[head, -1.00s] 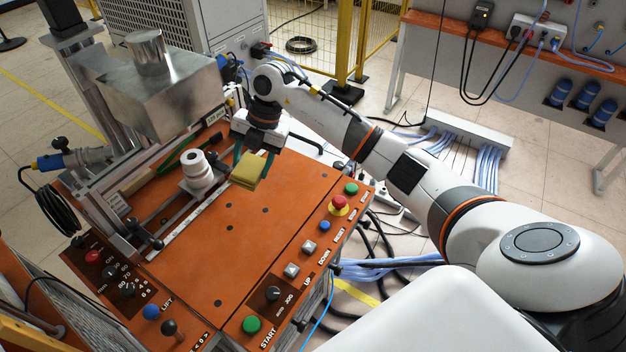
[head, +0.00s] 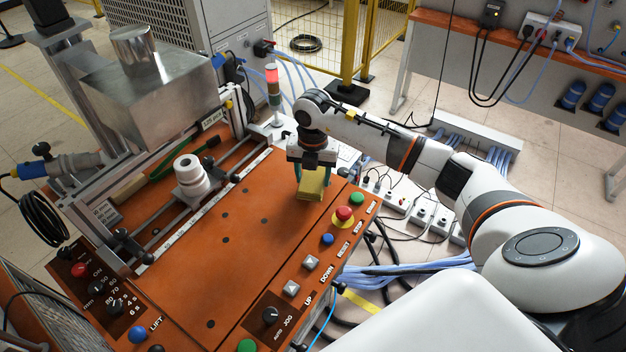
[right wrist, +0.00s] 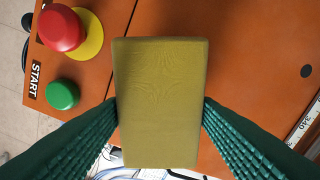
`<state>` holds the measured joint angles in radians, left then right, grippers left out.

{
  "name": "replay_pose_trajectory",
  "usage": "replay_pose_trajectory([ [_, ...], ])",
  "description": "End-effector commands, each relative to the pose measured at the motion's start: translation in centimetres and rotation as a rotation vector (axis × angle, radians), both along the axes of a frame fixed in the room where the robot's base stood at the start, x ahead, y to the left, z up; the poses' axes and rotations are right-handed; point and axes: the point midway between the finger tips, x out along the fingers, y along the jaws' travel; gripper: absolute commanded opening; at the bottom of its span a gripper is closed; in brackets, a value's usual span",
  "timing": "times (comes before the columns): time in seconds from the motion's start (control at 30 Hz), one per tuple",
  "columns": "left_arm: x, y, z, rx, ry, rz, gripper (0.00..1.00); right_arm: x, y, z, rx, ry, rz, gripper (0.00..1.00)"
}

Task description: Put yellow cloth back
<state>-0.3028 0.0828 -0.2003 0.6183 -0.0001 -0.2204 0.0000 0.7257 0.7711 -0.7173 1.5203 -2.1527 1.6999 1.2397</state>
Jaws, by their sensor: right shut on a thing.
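The yellow cloth (head: 312,184) is a folded, block-like pad at the right side of the orange machine top (head: 235,262). My right gripper (head: 311,172) is above it and shut on it. In the right wrist view the cloth (right wrist: 160,100) sits between the two green ribbed fingers, which press on its sides. I cannot tell whether its underside touches the orange top. My left gripper is not in view.
A red emergency button (head: 344,213) and a green button (head: 357,198) are close to the cloth. A white stacked cylinder (head: 190,172) stands on a rail to the left. A signal lamp (head: 273,88) rises behind. The orange top's middle is clear.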

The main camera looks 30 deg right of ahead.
Motion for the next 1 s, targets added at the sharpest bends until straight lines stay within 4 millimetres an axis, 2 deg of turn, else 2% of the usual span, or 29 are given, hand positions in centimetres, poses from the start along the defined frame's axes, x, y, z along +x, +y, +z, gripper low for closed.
replay_pose_trajectory([
  [0.2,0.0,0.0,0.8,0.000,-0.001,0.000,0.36,-0.1,0.0,-2.8,0.001,0.002,0.000,0.37],
  [0.47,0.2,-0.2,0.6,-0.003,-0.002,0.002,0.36,0.0,0.0,-3.0,0.000,0.000,0.000,0.37],
  [0.5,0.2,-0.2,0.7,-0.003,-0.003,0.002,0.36,0.0,0.0,-3.0,0.000,0.000,0.000,0.60],
  [0.6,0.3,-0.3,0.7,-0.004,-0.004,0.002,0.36,0.0,0.0,-2.9,0.000,0.000,0.000,0.77],
  [0.87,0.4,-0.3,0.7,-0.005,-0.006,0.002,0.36,0.0,0.0,-2.9,0.000,0.000,-0.001,0.77],
  [1.0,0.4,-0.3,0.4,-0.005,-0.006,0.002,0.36,0.1,0.0,-2.2,0.000,-0.001,-0.001,0.77],
])
